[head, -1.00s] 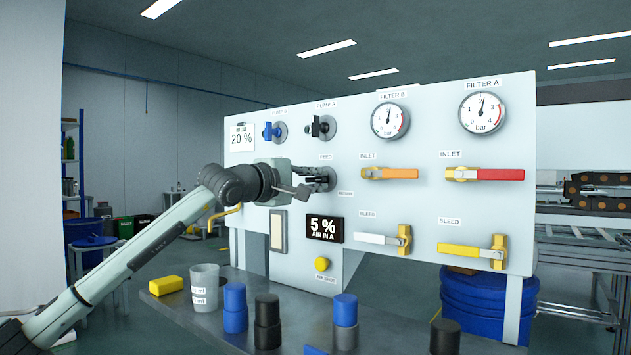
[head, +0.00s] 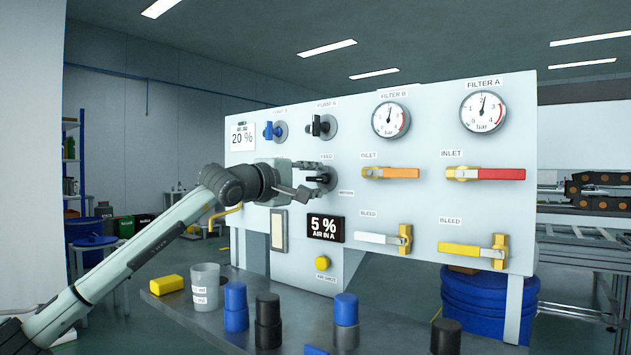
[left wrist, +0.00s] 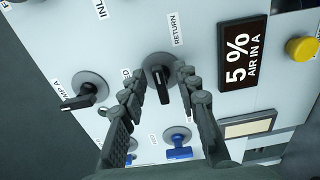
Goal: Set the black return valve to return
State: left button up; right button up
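The black return valve (left wrist: 161,84) is a dark lever knob on a round grey disc. In the left wrist view its long end points down the picture, away from the RETURN label (left wrist: 174,29). The FEED label is partly hidden behind a finger. In the head view the valve (head: 318,180) lies roughly level. My left gripper (left wrist: 158,84) is open, one finger on each side of the knob, with gaps visible. In the head view the left gripper (head: 314,179) is at the panel, its fingers partly covering the valve. My right gripper is not in view.
The blue pump valve (head: 273,131) and black Pump A valve (head: 317,126) sit just above on the panel (head: 345,130). The 5 % display (head: 325,228) is below. A bench (head: 200,325) with several cylinders and a cup (head: 205,287) stands in front.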

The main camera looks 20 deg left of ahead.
pick_arm(q)
jog(key=shift+s, duration=0.1)
jog(key=v, duration=1.2)
